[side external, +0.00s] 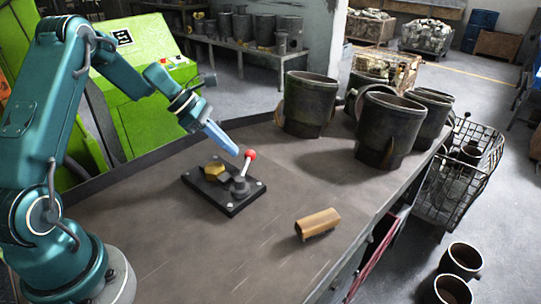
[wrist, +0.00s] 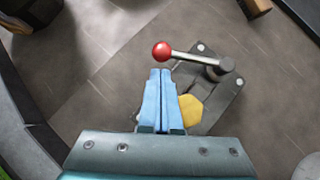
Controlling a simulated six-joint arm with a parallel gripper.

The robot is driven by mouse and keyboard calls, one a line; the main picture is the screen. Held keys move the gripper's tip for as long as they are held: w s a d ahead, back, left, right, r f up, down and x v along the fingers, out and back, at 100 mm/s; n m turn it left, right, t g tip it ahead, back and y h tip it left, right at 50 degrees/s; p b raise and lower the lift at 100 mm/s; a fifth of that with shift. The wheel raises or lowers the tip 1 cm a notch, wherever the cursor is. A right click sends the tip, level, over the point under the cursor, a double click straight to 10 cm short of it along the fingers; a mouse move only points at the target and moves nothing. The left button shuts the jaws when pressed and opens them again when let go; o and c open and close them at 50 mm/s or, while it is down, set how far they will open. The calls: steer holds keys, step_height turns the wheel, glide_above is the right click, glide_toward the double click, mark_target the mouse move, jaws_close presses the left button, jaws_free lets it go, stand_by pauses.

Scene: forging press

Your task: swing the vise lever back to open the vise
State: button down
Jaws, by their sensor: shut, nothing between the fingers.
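The vise is a dark base plate (side external: 233,207) bolted flat on the bench, with a yellow hexagonal piece (side external: 213,170) on it; the piece also shows in the wrist view (wrist: 190,110). Its lever (side external: 242,170) is a metal rod rising from a round pivot, tipped by a red ball (side external: 250,155). In the wrist view the lever (wrist: 192,58) points left from the pivot, with the red ball (wrist: 162,51) at its end. My gripper (side external: 236,153) has blue fingers, shut and empty, beside the red ball. In the wrist view the fingertips (wrist: 160,71) lie just below the ball; contact is unclear.
A brass-coloured half-round piece (side external: 318,223) lies on the bench to the right of the vise. Several large dark pots (side external: 307,103) stand at the back right. A wire basket (side external: 462,170) is beyond the bench edge. The front of the bench is clear.

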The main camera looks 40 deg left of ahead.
steer(key=shift+w+d, duration=0.3)
steer(key=shift+d, duration=0.05)
steer(key=shift+w, duration=0.1)
steer(key=shift+w+d+m, duration=0.15)
steer(key=shift+m, duration=0.15)
steer(key=shift+w+d+f+g, duration=0.1)
steer(key=shift+w+d+g, duration=0.05)
steer(key=shift+g, duration=0.15)
steer(key=shift+w+d+m+g+h, duration=0.55)
steer(key=shift+w+m+g+h, duration=0.1)
steer(key=shift+m, duration=0.55)
steer(key=shift+w+d, duration=0.45)
steer(key=shift+d, duration=0.3)
steer(key=shift+w+d, duration=0.4)
steer(key=shift+d, duration=0.3)
steer(key=shift+w+d, duration=0.15)
steer(key=shift+d, duration=0.5)
steer(key=shift+w+d, duration=0.15)
steer(key=shift+d, duration=0.45)
steer(key=shift+w+d+m+g, duration=0.1)
steer(key=shift+d+m+g, duration=0.35)
steer(key=shift+d+m, duration=0.25)
steer(key=shift+s+d, duration=0.25)
steer(key=shift+d, duration=0.95)
